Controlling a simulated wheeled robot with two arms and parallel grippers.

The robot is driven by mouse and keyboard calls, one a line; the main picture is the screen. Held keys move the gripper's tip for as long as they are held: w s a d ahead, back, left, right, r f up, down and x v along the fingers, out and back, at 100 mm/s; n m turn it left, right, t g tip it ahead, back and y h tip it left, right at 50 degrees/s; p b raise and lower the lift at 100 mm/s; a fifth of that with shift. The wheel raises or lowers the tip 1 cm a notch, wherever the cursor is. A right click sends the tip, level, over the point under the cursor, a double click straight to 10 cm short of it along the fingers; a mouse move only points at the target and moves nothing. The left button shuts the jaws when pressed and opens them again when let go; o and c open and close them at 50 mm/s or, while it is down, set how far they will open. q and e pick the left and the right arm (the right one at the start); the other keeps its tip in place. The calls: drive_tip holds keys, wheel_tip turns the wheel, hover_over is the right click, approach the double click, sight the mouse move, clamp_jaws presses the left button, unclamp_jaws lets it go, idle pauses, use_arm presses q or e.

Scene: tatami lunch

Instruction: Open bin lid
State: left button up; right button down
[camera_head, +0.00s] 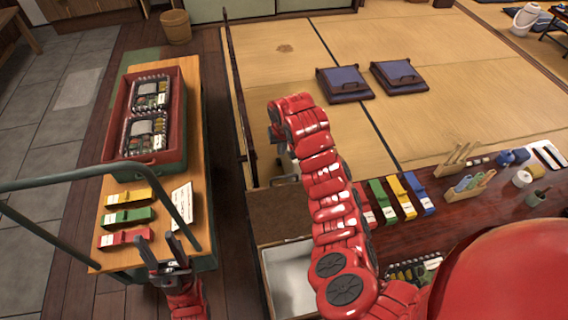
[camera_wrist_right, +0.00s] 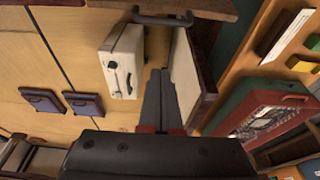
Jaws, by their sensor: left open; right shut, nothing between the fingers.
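The bin (camera_head: 288,282) is at the lower middle of the head view, and its pale inside shows from above. A brown panel (camera_head: 285,212), which looks like its lid, is at its far side; its exact tilt is hard to tell. My right arm passes over the bin's right side and hides part of it. My right gripper (camera_head: 282,158) is beyond the brown panel, pointing down, partly hidden. In the wrist view its fingers (camera_wrist_right: 160,75) are shut and empty, left of a pale panel (camera_wrist_right: 185,75) with a brown edge. My left gripper (camera_head: 168,244) is open and empty near the cart.
A wooden cart (camera_head: 190,130) with a green rail (camera_head: 75,175) and a red crate (camera_head: 174,155) stands left. A counter (camera_head: 430,230) with colored boxes is right. In the wrist view, a white case (camera_wrist_right: 122,60) is near the fingers. Dark cushions (camera_head: 343,83) lie on open tatami.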

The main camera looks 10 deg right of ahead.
wheel_tip(320, 180, down, 9)
drive_tip(key=s, duration=0.1)
drive_tip(key=shift+s, duration=0.2)
idle(0.9)
drive_tip(key=shift+r, duration=0.1)
